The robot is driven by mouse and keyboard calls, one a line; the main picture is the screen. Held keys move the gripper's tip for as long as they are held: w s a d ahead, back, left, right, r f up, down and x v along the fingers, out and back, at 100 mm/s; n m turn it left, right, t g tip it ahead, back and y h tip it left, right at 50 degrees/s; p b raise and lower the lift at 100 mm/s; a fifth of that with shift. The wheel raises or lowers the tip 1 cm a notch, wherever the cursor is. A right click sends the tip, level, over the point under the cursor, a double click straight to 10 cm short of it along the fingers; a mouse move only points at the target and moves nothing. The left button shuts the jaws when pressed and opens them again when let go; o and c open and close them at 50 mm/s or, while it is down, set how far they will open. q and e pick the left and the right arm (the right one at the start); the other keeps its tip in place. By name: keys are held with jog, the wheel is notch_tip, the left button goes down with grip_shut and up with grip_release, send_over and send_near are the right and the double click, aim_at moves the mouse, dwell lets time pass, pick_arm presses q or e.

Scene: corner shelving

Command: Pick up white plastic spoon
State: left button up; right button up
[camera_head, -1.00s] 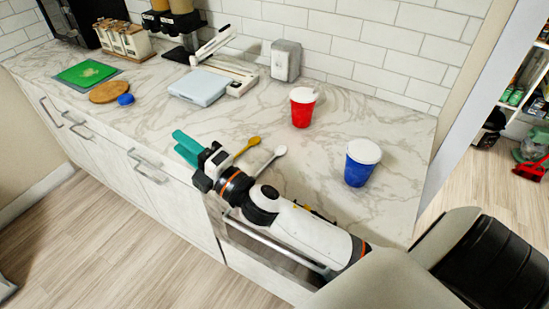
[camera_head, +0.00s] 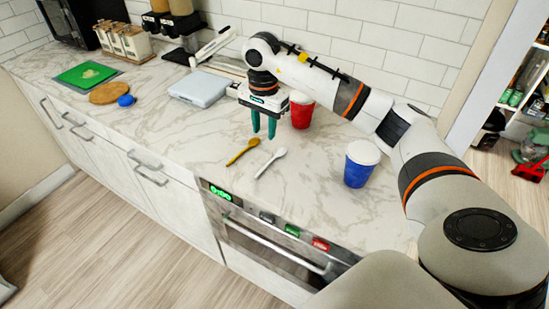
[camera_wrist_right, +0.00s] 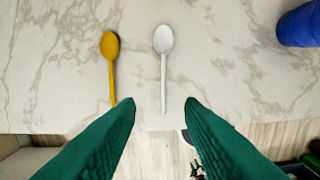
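The white plastic spoon (camera_head: 270,163) lies flat on the marble counter, just right of a yellow spoon (camera_head: 243,151). In the right wrist view the white spoon (camera_wrist_right: 163,58) has its bowl at the top and its handle pointing down, towards the space between my fingers. My right gripper (camera_head: 263,137) points down above the counter, behind the spoons in the head view. Its green fingers (camera_wrist_right: 160,104) are apart with nothing between them. My left gripper does not show.
A red cup (camera_head: 301,112) stands close to the right of my right gripper. A blue cup with a white lid (camera_head: 361,170) stands further right. A pale blue-grey scale-like box (camera_head: 198,87) sits to the left. The counter left of the spoons is clear.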

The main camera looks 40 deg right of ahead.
jog(key=p, duration=0.2)
send_over(267, 164)
jog(key=f, duration=0.6)
jog(key=shift+w+f, duration=0.2)
jog(key=shift+f, duration=0.1)
jog(key=shift+s+f+p, duration=0.1)
jog(key=shift+f+p, duration=0.2)
notch_tip(267, 164, down, 4)
jog(key=shift+s+r+p, duration=0.1)
jog(key=shift+r+p, duration=0.05)
jog(key=shift+p, duration=0.75)
jog(key=shift+f, duration=0.5)
grip_shut()
